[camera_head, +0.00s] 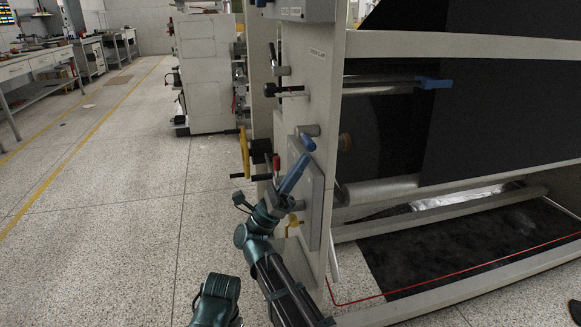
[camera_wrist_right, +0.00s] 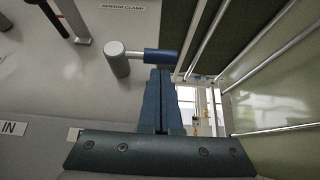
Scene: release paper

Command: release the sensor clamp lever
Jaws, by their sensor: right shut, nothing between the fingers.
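A lever with a grey round pivot (camera_wrist_right: 118,62) and a short blue handle (camera_wrist_right: 162,56) sticks out from the pale machine panel. The label "SENSOR CLAMP" (camera_wrist_right: 122,7) is on the panel above it in the right wrist view. In the head view the blue handle (camera_head: 308,143) shows beside the panel's edge. My right gripper (camera_head: 302,161) is shut and empty, pointing up with its tips just below the handle. In the right wrist view the closed blue fingers (camera_wrist_right: 160,74) end at or very near the handle; contact is unclear. My left gripper is not in view.
Other levers with black grips (camera_head: 285,90) and a yellow handwheel (camera_head: 244,152) stand out from the same panel. A blue-tipped bar (camera_head: 434,83) and rollers lie to the right. The speckled floor (camera_head: 110,200) at left is clear.

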